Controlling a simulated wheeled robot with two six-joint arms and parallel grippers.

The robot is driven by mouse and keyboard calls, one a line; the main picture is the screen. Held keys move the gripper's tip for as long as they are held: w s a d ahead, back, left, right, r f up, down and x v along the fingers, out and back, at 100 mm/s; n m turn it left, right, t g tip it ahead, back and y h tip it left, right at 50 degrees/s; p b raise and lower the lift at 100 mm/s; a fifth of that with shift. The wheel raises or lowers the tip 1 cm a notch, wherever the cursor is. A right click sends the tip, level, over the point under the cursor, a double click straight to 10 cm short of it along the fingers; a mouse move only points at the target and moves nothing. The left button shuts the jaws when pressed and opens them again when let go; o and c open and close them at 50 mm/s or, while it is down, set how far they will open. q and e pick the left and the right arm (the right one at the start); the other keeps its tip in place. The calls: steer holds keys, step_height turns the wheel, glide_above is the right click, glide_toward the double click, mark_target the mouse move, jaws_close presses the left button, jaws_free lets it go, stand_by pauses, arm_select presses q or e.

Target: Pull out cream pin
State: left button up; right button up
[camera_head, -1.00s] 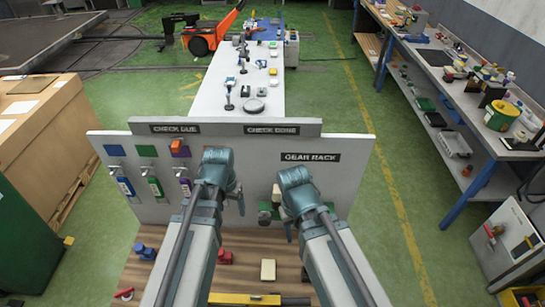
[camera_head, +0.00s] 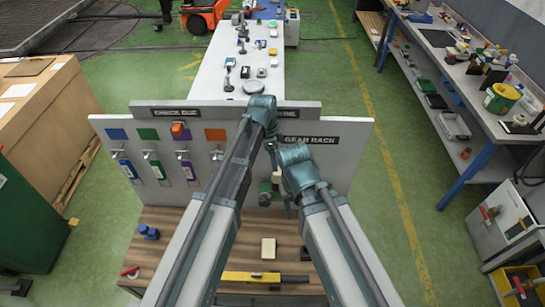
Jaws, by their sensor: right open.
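A small cream piece (camera_head: 276,177) shows at the front of the grey board (camera_head: 340,160), below the GEAR RACK label and above a green part (camera_head: 265,187). I cannot tell whether it is the cream pin. My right gripper (camera_head: 289,209) is small in the head view, points down just right of the green part, and is open. My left gripper (camera_head: 272,160) is close to the board, above the cream piece; its fingers are too small and hidden to read. A cream block (camera_head: 268,248) lies on the wooden bench top (camera_head: 200,220).
Coloured tags (camera_head: 185,170) hang from hooks at the board's left. An orange-red piece (camera_head: 180,131) is also there. A blue piece (camera_head: 148,231) and a yellow-and-black bar (camera_head: 262,277) lie on the bench. My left arm covers part of it.

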mark_target(277, 180)
arm_select(q)
steer(key=f+b, duration=0.4)
steer(key=d+f+b, duration=0.1)
steer(key=f+b, duration=0.8)
steer(key=shift+w+d+f, duration=0.2)
steer(key=shift+d+f, duration=0.1)
steer(key=shift+f, duration=0.05)
steer(key=shift+r, duration=0.1)
jaws_close()
